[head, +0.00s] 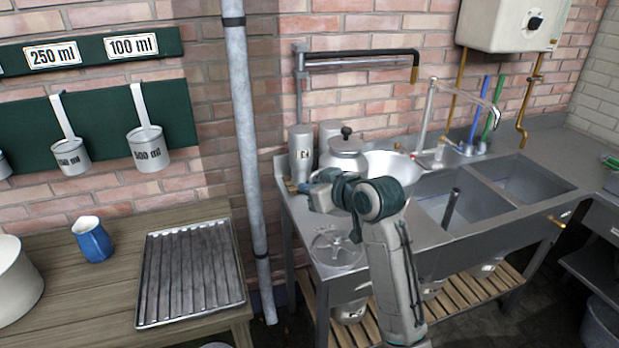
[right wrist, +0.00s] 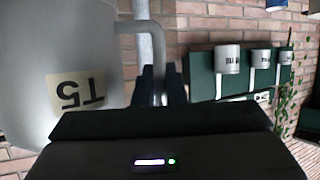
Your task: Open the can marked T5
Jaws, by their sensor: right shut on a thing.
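The can marked T5 fills the left of the right wrist view (right wrist: 65,45). Its label reads upside down there. In the head view, a grey metal can (head: 346,160) stands at the sink's left end, lid on, with a black knob (head: 346,132) on top; its label is not visible. My right gripper (head: 318,188) is low beside this can. In the right wrist view its dark fingers (right wrist: 160,85) are shut close to the T5 can's side handle (right wrist: 128,27), which they seem to hold. The fingertip contact is partly hidden. My left gripper is not in view.
A taller labelled grey can (head: 301,155) and another behind it stand close by on the left. A white basin (head: 392,166) is to the right. A swing arm (head: 355,53) hangs above.

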